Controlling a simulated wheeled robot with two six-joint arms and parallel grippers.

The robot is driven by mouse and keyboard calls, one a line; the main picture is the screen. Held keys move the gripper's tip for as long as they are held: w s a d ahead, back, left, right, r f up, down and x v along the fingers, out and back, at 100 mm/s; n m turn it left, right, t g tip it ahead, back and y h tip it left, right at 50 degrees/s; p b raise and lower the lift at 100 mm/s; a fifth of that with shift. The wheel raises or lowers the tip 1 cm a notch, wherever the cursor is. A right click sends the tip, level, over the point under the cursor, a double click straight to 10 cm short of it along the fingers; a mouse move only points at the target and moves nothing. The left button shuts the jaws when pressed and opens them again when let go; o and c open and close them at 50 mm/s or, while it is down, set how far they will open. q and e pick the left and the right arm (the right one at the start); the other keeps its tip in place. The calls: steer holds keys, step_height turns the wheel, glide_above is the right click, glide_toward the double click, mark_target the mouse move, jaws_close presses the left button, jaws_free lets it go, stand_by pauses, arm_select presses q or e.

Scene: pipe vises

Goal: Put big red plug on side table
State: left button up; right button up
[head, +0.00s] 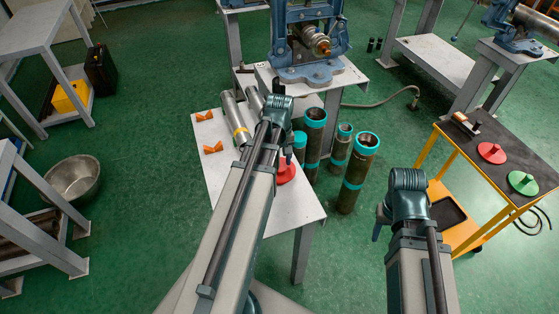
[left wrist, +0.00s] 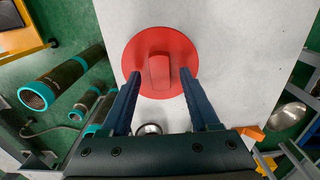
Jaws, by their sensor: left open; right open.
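A large red plug (head: 286,172) with a round flange and raised grip lies on the white table (head: 215,160), partly hidden by my left arm. In the left wrist view the red plug (left wrist: 140,50) lies ahead of my left gripper (left wrist: 160,77). Its open fingers stand either side of the raised grip, with gaps visible. My right gripper (head: 379,222) is open, right of the white table over the floor; its fingers are mostly hidden. A black-topped yellow cart (head: 473,178) at the right holds a smaller-looking red plug (head: 491,152) and a green plug (head: 522,182).
Metal pipes (head: 236,118) and orange V-blocks (head: 213,149) lie on the white table. Upright teal-banded pipes (head: 356,172) stand on the floor beside it. A blue vise (head: 306,45) stands behind. Green floor is open between the white table and cart.

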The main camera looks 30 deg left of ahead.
mark_target(281, 167)
arm_select(q)
step_height(281, 167, up, 12)
steer(key=p, duration=1.2)
steer(key=s+d+m, duration=0.3)
steer(key=d+m, duration=0.1)
steer(key=d, duration=0.4)
steer(key=s+d+m, duration=0.3)
steer(key=d+m, duration=0.2)
steer(key=d, duration=0.4)
steer(key=s+d+m+y, duration=0.1)
steer(key=s+d+m, duration=0.2)
steer(key=d, duration=0.5)
steer(key=shift+d+r+m, duration=0.15)
steer(key=shift+m, duration=0.75)
steer(key=shift+c, duration=0.4)
